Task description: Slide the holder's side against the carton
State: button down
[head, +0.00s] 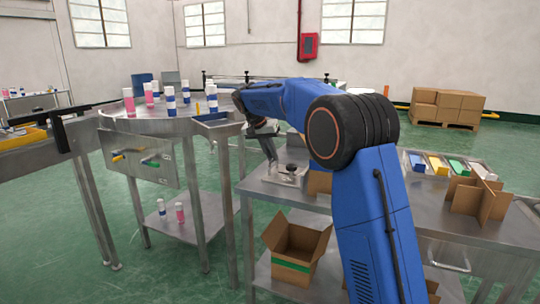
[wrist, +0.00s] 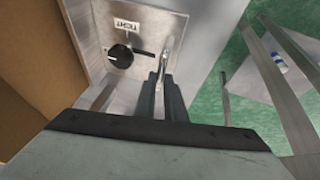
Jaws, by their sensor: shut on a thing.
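The holder is a metal plate with a black knob and a small printed label; it shows at the top of the wrist view (wrist: 92,38) and on the near metal bench in the head view (head: 285,178). My gripper (wrist: 160,78) is shut on the upright metal handle at the holder's right side; in the head view it (head: 271,160) reaches down to the holder. A brown carton (wrist: 30,60) fills the left of the wrist view, close along the holder's left side. In the head view the carton (head: 319,183) is partly behind my arm. I cannot tell whether they touch.
A cardboard divider (head: 480,200) and a tray of coloured boxes (head: 445,165) are on the bench at right. An open box (head: 295,245) sits below. A round table (head: 165,125) with several cans stands left. A floor gap separates the tables.

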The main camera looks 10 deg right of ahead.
aim_at(280, 173)
jog(key=s+d, duration=0.2)
jog(key=d, duration=0.1)
jog(key=shift+s+d, duration=0.1)
jog(key=shift+s, duration=0.1)
jog(key=c, duration=1.8)
grip_release()
jog(key=shift+r, duration=0.15)
jog(key=v, duration=1.7)
